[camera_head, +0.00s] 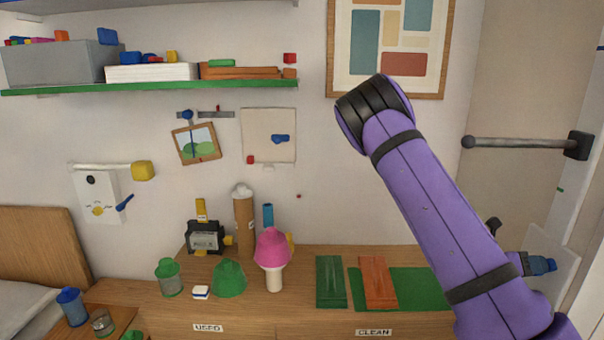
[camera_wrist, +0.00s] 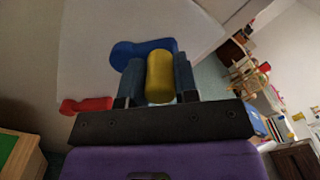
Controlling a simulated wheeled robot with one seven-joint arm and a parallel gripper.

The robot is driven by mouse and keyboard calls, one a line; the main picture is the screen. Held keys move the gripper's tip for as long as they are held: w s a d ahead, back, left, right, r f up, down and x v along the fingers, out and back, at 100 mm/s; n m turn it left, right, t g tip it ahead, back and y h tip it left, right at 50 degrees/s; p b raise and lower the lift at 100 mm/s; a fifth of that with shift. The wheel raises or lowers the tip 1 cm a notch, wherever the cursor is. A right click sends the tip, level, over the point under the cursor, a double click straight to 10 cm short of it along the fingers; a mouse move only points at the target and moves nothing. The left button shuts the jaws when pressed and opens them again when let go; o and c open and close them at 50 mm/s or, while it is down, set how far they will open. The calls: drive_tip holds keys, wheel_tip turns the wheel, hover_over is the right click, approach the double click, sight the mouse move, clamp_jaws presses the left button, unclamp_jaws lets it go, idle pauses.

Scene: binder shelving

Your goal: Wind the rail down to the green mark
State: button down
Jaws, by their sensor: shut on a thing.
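The rail (camera_head: 520,143) is a dark grey horizontal bar with a round knob at its left end and a dark block at its right end. The green mark (camera_head: 560,189) is a small dash on the wall below the rail's right part. The rail is clearly above it. In the wrist view, my gripper (camera_wrist: 160,62) is shut on a yellow cylindrical handle (camera_wrist: 160,80). A blue crank arm (camera_wrist: 140,49) shows behind the handle, in front of a pale panel (camera_wrist: 90,40). In the head view my purple arm hides most of my gripper and the handle; a blue part (camera_head: 540,265) shows beside it.
A red piece (camera_wrist: 86,105) lies on the panel's lower left in the wrist view. A wooden desk (camera_head: 310,325) with green and orange boards, a pink-topped object (camera_head: 273,247) and other items stands left of my arm. A green-edged shelf (camera_head: 150,88) hangs above it.

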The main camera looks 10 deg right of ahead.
drive_tip(key=shift+w, duration=0.25)
drive_tip(key=shift+w+d+r, duration=0.15)
drive_tip(key=shift+w+r, duration=0.05)
drive_tip(key=shift+w, duration=0.35)
drive_tip(key=shift+w+d+r, duration=0.1)
drive_tip(key=shift+w+r, duration=0.05)
drive_tip(key=shift+w, duration=0.45)
drive_tip(key=shift+w+d+f, duration=0.15)
drive_tip(key=shift+w+f, duration=0.05)
drive_tip(key=shift+w, duration=0.25)
drive_tip(key=shift+w+d+f, duration=0.1)
drive_tip(key=shift+w+f, duration=0.1)
drive_tip(key=shift+w, duration=0.25)
